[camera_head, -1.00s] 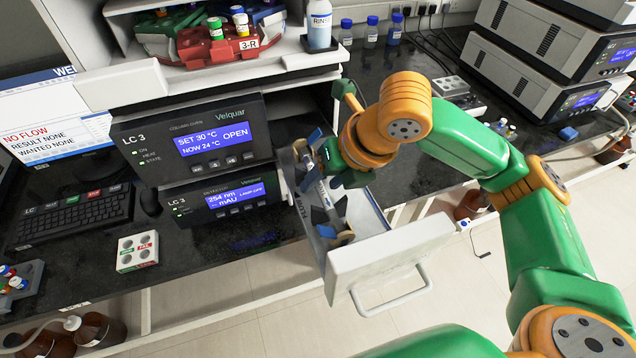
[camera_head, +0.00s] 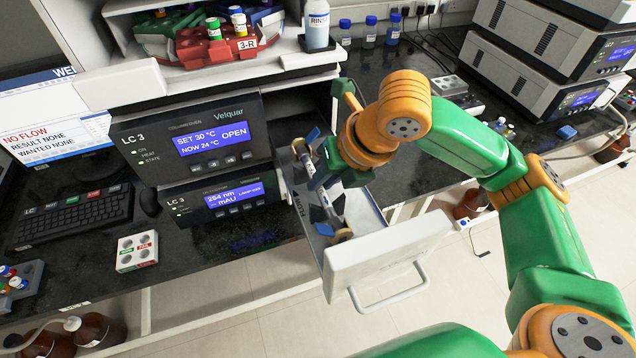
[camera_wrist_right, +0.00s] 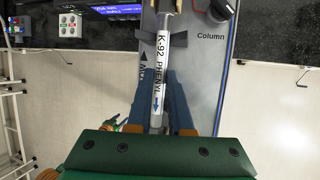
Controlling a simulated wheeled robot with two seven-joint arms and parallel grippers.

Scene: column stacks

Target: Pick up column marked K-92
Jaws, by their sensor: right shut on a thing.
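The column marked K-92 PHENYL (camera_wrist_right: 161,68) is a slim metal tube with a white label and a blue arrow. In the head view, the column (camera_head: 337,200) lies along the open drawer (camera_head: 372,220) of the column oven. My right gripper (camera_head: 322,172) is at the column's middle, over the drawer. In the wrist view, the blue fingers of my right gripper (camera_wrist_right: 166,88) are shut on the column, near the label. Whether the column is clear of its dark clips is hard to tell. My left gripper is not in view.
The column oven (camera_head: 200,140) reads OPEN. The detector (camera_head: 225,200) stands below it. The white drawer front (camera_head: 388,255) with its handle juts past the bench edge. A rack with vials (camera_head: 215,45) and a rinse bottle (camera_head: 318,25) stand above. Dark bench lies behind my right arm.

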